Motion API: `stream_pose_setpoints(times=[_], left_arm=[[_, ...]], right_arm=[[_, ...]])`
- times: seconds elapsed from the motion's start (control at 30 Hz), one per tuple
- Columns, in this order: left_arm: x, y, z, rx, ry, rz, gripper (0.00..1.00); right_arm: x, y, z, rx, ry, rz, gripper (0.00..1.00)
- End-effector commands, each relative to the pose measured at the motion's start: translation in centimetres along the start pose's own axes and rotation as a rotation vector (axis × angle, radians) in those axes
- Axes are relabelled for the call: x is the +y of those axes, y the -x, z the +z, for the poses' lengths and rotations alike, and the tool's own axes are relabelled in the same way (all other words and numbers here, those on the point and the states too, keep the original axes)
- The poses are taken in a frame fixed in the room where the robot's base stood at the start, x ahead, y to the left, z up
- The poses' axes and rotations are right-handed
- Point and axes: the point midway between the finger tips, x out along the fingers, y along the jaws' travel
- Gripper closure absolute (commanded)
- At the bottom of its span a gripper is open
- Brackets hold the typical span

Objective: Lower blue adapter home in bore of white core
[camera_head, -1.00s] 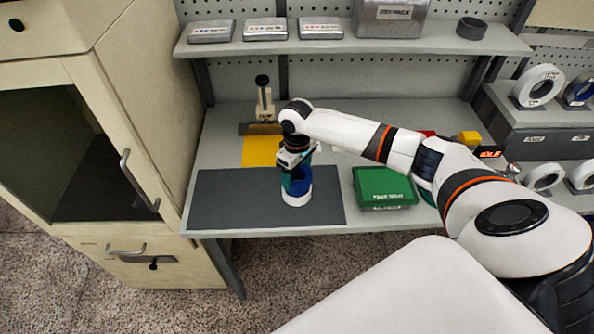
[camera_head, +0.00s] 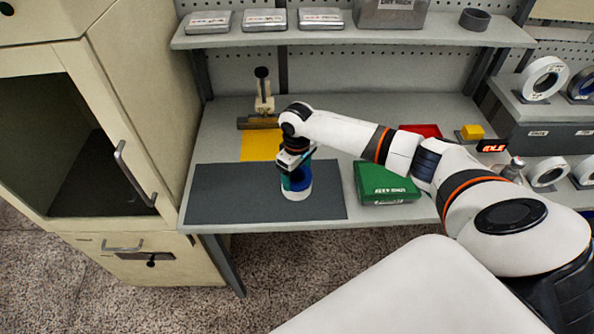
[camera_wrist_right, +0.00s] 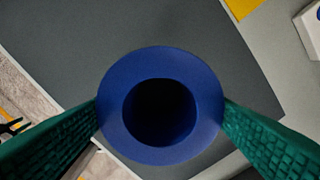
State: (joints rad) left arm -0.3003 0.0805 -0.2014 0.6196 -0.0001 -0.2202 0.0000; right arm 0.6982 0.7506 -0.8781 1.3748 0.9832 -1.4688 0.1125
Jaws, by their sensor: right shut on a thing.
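The blue adapter (camera_head: 300,182) is a ring-shaped piece with a round dark hole. In the right wrist view the adapter (camera_wrist_right: 160,62) fills the middle. My right gripper (camera_head: 295,170) points down, its green fingers shut on the adapter's sides; the fingers also flank it in the right wrist view (camera_wrist_right: 160,118). The white core (camera_head: 297,195) stands upright on the dark mat, directly under the adapter. The adapter's lower part seems to be inside the core's top, but how deep is hidden. The core is hidden behind the adapter in the wrist view. My left gripper is out of sight.
The dark mat (camera_head: 225,192) is clear around the core. A green box (camera_head: 386,184) sits right of it. A black-handled fixture (camera_head: 263,98) stands behind, beyond a yellow sheet (camera_head: 258,150). A red tray (camera_head: 420,131) and yellow block (camera_head: 472,132) lie back right.

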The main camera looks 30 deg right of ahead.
Motion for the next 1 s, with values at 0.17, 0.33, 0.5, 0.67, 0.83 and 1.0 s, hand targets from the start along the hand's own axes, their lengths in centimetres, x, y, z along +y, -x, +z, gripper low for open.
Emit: stream_pose_setpoints(times=[0.17,0.33,0.5,0.67,0.83,1.0], left_arm=[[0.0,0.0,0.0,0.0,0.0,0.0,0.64],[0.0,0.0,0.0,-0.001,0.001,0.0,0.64],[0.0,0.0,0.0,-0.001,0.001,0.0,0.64],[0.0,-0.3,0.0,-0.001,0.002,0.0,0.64],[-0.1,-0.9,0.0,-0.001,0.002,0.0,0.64],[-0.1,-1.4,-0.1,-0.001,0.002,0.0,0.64]], right_arm=[[0.0,0.0,0.0,0.0,0.0,0.0,0.18],[0.0,0.0,0.0,0.0,0.0,0.0,0.0],[0.0,0.1,0.0,0.001,0.0,0.0,0.0],[0.0,1.4,0.1,-0.002,0.0,0.001,0.0],[-0.1,4.8,0.1,-0.004,0.001,-0.001,0.0],[-0.1,8.4,0.1,-0.004,0.0,-0.001,0.0]])
